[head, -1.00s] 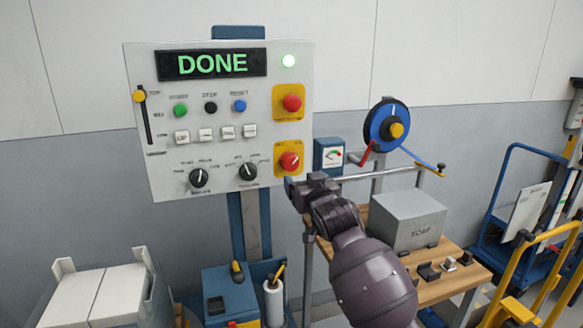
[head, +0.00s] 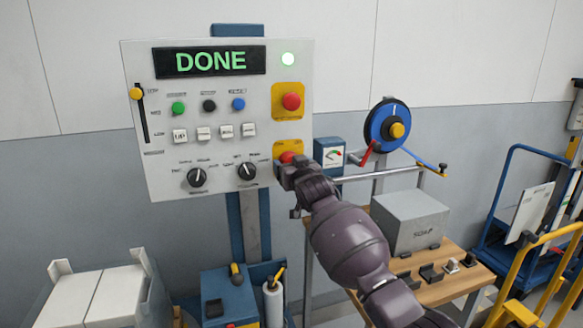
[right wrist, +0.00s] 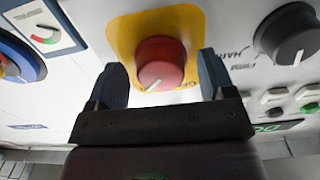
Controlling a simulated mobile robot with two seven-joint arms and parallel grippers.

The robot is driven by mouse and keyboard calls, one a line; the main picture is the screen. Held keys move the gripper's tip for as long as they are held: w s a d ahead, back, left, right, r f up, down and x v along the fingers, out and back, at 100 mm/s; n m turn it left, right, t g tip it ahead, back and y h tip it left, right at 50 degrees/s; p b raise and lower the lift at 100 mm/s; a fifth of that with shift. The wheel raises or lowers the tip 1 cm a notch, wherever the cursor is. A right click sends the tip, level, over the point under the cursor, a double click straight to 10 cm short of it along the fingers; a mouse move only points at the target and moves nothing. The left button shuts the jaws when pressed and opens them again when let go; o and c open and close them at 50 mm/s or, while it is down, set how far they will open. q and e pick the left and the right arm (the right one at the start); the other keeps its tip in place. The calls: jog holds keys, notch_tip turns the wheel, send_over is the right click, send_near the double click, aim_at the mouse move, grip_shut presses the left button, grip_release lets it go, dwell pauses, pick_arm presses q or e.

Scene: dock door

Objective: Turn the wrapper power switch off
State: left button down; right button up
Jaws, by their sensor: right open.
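The wrapper control panel (head: 220,100) shows DONE on its display (head: 210,61), with a lit green lamp beside it. The red rotary power switch (head: 287,157) sits on a yellow plate at the panel's lower right, partly hidden by my right gripper (head: 290,172). In the right wrist view the red knob (right wrist: 160,64) with its white pointer mark lies between the two fingers of my right gripper (right wrist: 162,80). The fingers are open, with a gap on each side of the knob. My left gripper is not in view.
A red mushroom button (head: 291,101) on another yellow plate is just above the switch. A black dial (head: 247,171) is close on the left. A gauge box (head: 329,155) and a wooden table (head: 455,275) with a grey box (head: 408,221) are on the right.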

jog(key=shift+w, duration=0.2)
jog(key=c, duration=0.9)
jog(key=shift+n, duration=0.3)
jog(key=n+p, duration=0.4)
jog(key=n, duration=1.3)
jog(key=shift+d+r, duration=0.1)
jog(key=shift+r, duration=0.05)
jog(key=shift+n+p, duration=0.3)
